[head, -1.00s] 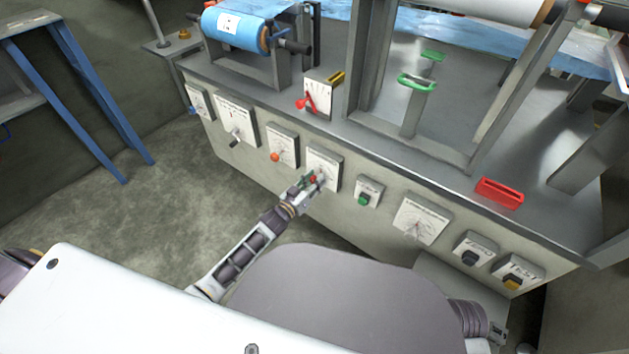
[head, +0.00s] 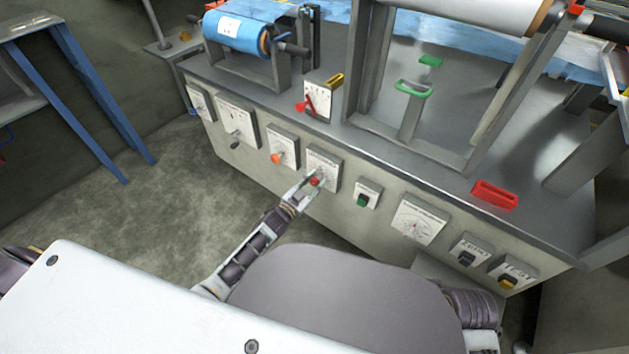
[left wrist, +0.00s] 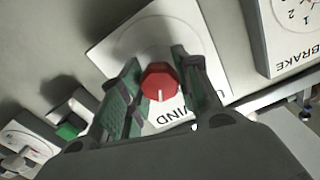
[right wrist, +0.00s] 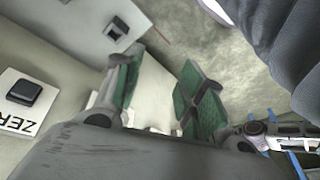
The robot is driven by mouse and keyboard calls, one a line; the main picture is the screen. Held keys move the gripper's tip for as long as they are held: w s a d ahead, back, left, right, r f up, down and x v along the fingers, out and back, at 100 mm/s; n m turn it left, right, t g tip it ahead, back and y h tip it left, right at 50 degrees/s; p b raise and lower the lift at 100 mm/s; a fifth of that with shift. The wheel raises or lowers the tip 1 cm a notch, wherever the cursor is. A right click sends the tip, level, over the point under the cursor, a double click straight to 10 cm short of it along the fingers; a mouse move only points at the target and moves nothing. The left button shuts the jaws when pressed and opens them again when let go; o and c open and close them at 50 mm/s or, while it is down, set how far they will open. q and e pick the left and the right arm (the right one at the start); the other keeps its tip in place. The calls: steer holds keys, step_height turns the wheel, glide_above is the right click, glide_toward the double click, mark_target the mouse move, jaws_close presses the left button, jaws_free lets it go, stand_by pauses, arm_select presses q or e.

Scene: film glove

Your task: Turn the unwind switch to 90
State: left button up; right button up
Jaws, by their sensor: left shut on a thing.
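The unwind switch is a red round knob (left wrist: 161,82) with a white pointer line, on a white plate (left wrist: 125,38) whose partly hidden label ends in "IND". In the left wrist view the line points toward the label side; I cannot read the scale value. The knob also shows in the head view (head: 315,181) on the front panel. My left gripper (head: 309,184) is at it, its green-padded fingers (left wrist: 160,75) shut around the knob's sides. My right gripper (right wrist: 160,75) is open and empty, away from the switch.
The brake plate (left wrist: 292,30) is beside the unwind plate. A green button (head: 363,199) is on its other side. A dial plate (head: 420,218), a zero button (head: 467,257) and a test button (head: 508,281) line the panel further right. A red block (head: 494,194) lies on top.

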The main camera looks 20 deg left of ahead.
arm_select(q)
steer(key=shift+m, duration=0.9)
steer(key=shift+m+p, duration=0.3)
steer(key=shift+m, duration=1.4)
steer(key=m, duration=0.4)
steer(key=shift+d, duration=0.1)
steer(key=m, duration=0.2)
steer(key=shift+f+m+b, duration=0.1)
steer(key=shift+m+b, duration=0.2)
steer(key=shift+b, duration=0.1)
steer(key=shift+m, duration=0.4)
arm_select(e)
steer(key=shift+s+f, duration=0.15)
steer(key=shift+f, duration=0.15)
